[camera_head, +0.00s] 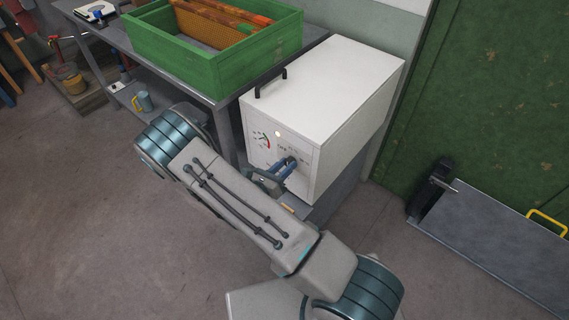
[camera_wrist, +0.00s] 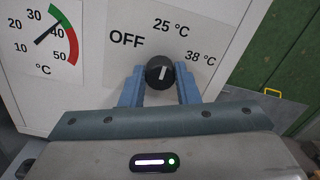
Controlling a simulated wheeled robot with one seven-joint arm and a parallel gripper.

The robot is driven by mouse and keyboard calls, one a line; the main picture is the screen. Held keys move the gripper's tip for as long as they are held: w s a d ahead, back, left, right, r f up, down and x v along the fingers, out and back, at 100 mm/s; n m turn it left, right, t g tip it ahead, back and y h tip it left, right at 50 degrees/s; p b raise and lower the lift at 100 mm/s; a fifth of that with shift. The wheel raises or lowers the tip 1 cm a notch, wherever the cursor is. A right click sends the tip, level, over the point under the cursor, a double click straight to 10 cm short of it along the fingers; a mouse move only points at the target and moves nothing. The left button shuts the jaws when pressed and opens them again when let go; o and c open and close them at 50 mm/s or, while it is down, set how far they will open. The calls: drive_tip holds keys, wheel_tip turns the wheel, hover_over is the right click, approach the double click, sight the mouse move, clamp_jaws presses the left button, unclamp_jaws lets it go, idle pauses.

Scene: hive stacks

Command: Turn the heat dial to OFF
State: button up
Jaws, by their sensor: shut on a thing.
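The heat dial (camera_wrist: 160,72) is a round black knob on the white front of a cabinet (camera_head: 330,90). Its white mark points up and slightly right, towards the 25 °C label (camera_wrist: 171,25). The OFF label (camera_wrist: 126,39) is to its upper left and the 38 °C label (camera_wrist: 200,59) to its right. My gripper (camera_wrist: 160,82) has one blue finger on each side of the dial and is shut on it. In the head view my gripper (camera_head: 284,168) is at the cabinet's front, and its fingers mostly hide the dial.
A temperature gauge (camera_wrist: 44,34) is on the panel left of the dial. A green hive box (camera_head: 215,50) with frames stands on the grey table beside the cabinet. A grey trolley (camera_head: 500,245) is at the right. Open floor lies in front.

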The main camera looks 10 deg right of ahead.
drive_tip(key=n+p, duration=0.2)
drive_tip(key=n, duration=0.4)
drive_tip(key=shift+n, duration=0.4)
drive_tip(key=n+p, duration=0.2)
drive_tip(key=n, duration=0.3)
drive_tip(key=shift+n+t, duration=0.3)
drive_tip(key=shift+f, duration=0.1)
drive_tip(key=o, duration=1)
drive_tip(key=shift+c, duration=0.2)
drive_tip(key=shift+a, duration=0.15)
drive_tip(key=b+v, duration=0.1)
drive_tip(key=v, duration=1.2)
drive_tip(key=shift+s+a, duration=0.2)
drive_tip(key=shift+s, duration=0.1)
